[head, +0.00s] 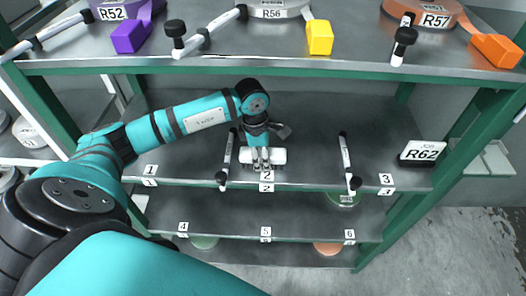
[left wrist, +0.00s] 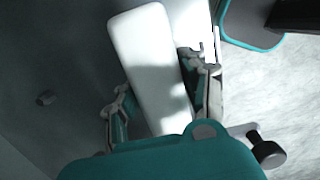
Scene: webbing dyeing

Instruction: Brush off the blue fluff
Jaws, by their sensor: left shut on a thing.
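My left gripper (head: 262,160) is over the middle shelf (head: 305,115) at slot 2, between two rods with black knobs. It is shut on a white block (head: 277,156), long and with rounded corners. In the left wrist view, the fingers of the left gripper (left wrist: 160,90) are on either side of the white block (left wrist: 145,40). The underside of the block is hidden, and I cannot tell whether it touches the shelf. I see no blue fluff in either view. My right gripper is not in view.
Black-knobbed rods (head: 346,160) (head: 229,155) flank slot 2. A black R62 block (head: 423,151) is at the right. The upper shelf (head: 370,60) holds purple (head: 132,35), yellow (head: 319,38) and orange (head: 495,48) webbing ends. Slot 1 looks clear.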

